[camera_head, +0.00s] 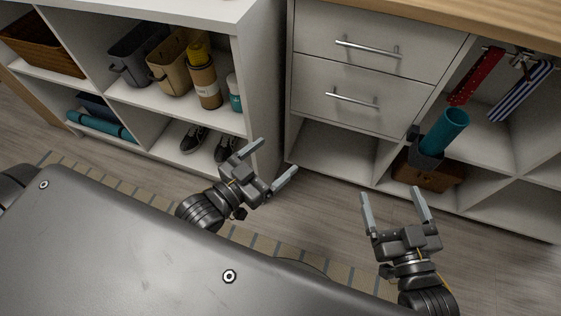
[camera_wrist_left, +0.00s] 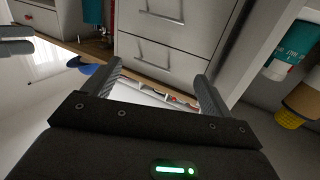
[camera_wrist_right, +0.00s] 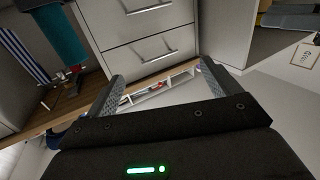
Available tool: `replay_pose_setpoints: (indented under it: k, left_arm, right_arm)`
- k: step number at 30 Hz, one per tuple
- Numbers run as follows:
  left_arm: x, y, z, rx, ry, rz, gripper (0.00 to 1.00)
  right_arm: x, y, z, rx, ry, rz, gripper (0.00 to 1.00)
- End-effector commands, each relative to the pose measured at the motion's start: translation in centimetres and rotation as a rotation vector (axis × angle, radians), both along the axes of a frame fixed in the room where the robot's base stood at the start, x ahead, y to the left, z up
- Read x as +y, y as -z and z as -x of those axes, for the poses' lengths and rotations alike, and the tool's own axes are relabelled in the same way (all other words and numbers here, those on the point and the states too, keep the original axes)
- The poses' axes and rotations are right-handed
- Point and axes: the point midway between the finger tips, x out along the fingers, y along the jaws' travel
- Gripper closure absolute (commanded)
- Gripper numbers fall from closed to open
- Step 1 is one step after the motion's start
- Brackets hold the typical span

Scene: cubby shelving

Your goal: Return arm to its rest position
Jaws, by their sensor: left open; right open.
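My left gripper (camera_head: 266,166) is open and empty in the head view, in front of the gap between the two shelving units. In the left wrist view its two fingers (camera_wrist_left: 160,88) are spread with nothing between them. My right gripper (camera_head: 393,200) is open and empty in the head view, above the floor in front of the right unit. In the right wrist view its fingers (camera_wrist_right: 160,88) are spread with nothing between them. Both grippers appear apart from the furniture.
The right unit has two drawers (camera_head: 345,97), both shut, an open cubby below, and a teal cylinder (camera_head: 443,132) above a brown box (camera_head: 428,172). A red strap (camera_head: 476,76) and a striped one (camera_head: 521,90) hang there. The left shelf holds bins, bottles and shoes (camera_head: 194,138).

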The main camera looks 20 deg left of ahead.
Motion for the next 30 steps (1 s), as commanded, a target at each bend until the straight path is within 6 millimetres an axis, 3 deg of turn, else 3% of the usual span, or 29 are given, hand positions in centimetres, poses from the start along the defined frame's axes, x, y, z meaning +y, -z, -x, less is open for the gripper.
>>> replay_pose_setpoints:
  k: [2,5,22,26,30]
  left_arm:
    - [-2.1,-1.1,1.0,-0.026,0.035,0.009,0.15]
    - [-3.2,-1.7,1.5,-0.044,0.057,0.005,0.15]
    - [-3.3,-1.3,1.3,-0.028,0.057,-0.001,0.15]
    - [-3.1,1.9,0.0,0.072,0.045,-0.03,0.15]
    - [-2.0,9.7,-0.9,0.285,0.01,-0.094,0.15]
  right_arm:
    - [0.0,0.0,0.0,0.0,0.0,0.0,0.11]
    - [0.0,0.0,0.0,-0.001,0.0,0.0,0.11]
    - [0.0,0.3,-0.3,0.011,0.001,0.007,0.11]
    - [-0.1,3.5,-1.6,0.111,0.014,0.038,0.11]
    - [-1.2,11.3,-2.5,0.323,0.05,0.107,0.11]
